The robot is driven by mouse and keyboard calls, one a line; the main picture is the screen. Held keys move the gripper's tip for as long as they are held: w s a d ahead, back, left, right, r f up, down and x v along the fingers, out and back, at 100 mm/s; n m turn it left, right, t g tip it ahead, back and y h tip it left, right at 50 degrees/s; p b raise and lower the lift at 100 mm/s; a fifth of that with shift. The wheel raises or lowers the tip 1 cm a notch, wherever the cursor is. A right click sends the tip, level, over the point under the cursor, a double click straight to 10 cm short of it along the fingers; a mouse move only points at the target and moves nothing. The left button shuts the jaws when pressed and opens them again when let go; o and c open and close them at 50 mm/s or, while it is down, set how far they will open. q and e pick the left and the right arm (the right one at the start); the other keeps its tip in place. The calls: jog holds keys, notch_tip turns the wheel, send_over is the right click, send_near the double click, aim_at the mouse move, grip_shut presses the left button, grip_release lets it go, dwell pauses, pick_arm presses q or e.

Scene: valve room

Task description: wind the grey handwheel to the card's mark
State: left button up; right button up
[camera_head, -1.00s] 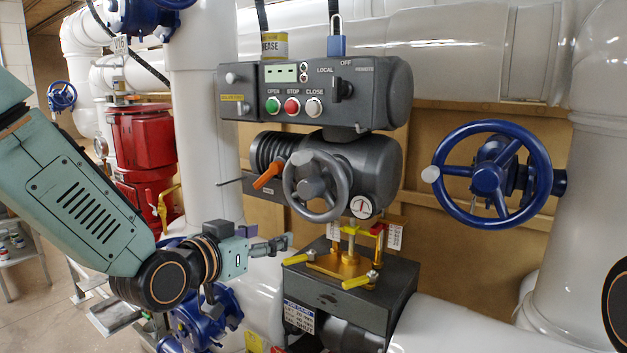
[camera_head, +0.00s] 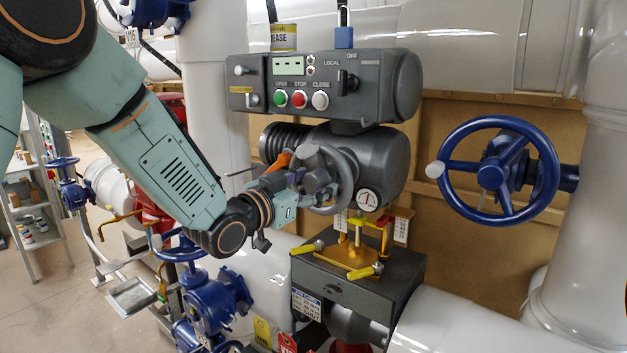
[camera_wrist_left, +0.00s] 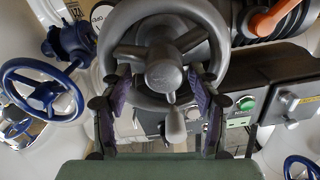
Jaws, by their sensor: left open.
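The grey handwheel (camera_head: 347,180) stands on the front of the dark actuator. In the left wrist view the handwheel (camera_wrist_left: 163,68) fills the upper middle, with its hub, spokes and a small grip knob (camera_wrist_left: 175,126) showing. My left gripper (camera_head: 297,181) is at the wheel's left side and hides part of its rim. In the wrist view the left gripper (camera_wrist_left: 158,88) is open, one finger on each side of the hub and knob; whether either touches is unclear. White cards hang by the yellow bracket (camera_head: 401,229) and on the box below (camera_head: 306,304); their writing is unreadable. My right gripper is out of view.
An orange lever (camera_head: 276,166) sits close left of the wheel. The control panel (camera_head: 320,88) is above, a dial gauge (camera_head: 367,200) is low on the right, and yellow-handled clamps (camera_head: 365,271) are below. A blue handwheel (camera_head: 497,173) stands apart at right.

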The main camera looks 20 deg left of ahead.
pick_arm(q)
jog(key=shift+w, duration=0.35)
jog(key=shift+s+a, duration=0.25)
jog(key=shift+a, duration=0.25)
jog(key=shift+c, duration=0.7)
jog(key=shift+w+d, duration=0.2)
jog(key=shift+d, duration=0.3)
jog(key=c, duration=0.5)
jog(key=shift+a+f, duration=0.1)
jog(key=shift+a, duration=0.15)
jog(key=shift+c, duration=1.3)
grip_shut()
